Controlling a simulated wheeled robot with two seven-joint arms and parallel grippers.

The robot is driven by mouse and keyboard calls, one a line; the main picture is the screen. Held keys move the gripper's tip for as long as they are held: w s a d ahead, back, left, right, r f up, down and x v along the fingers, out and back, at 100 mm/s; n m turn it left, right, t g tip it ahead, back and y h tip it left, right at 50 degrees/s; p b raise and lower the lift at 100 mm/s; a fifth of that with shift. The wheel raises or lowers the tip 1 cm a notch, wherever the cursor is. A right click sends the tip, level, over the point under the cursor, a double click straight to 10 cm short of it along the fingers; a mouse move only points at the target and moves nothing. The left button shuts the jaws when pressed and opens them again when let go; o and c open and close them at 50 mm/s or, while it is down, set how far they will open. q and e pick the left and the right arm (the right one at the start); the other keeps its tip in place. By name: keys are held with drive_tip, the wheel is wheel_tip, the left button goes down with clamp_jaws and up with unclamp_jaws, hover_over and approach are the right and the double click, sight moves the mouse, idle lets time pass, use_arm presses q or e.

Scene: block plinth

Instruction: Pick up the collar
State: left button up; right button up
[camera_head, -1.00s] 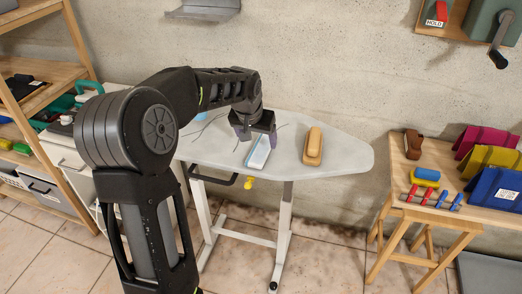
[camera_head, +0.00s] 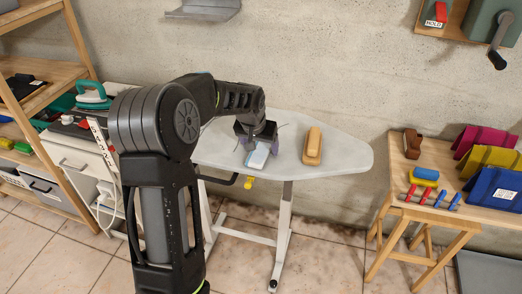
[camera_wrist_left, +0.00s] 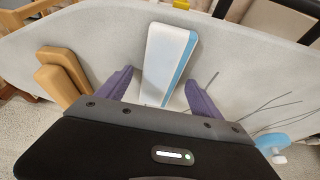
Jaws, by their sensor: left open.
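A pale slab-like piece, white with a light blue side, lies on the ironing board (camera_head: 345,158); it is the likeliest collar (camera_head: 258,158). In the left wrist view the piece (camera_wrist_left: 166,48) points away from my gripper. My left gripper (camera_head: 257,141) is over its far end, open. The wrist view shows the purple fingers of the gripper (camera_wrist_left: 158,88) on either side of the piece's near end, with gaps. I cannot tell the exact height of the fingers. My right gripper is not in view.
A wooden block with a rounded top (camera_head: 313,147) stands on the board right of the piece. Thin dark lines (camera_wrist_left: 275,107) lie on the board. A wooden side table (camera_head: 408,209) with colored items is at right, and a shelf (camera_head: 30,95) at left.

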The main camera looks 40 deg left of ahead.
sight(260, 150)
use_arm(q)
drive_tip(key=shift+c, duration=0.3)
drive_tip(key=c, duration=1.4)
drive_tip(key=shift+o, duration=0.2)
wheel_tip(260, 150, up, 10)
drive_tip(key=shift+b, duration=0.35)
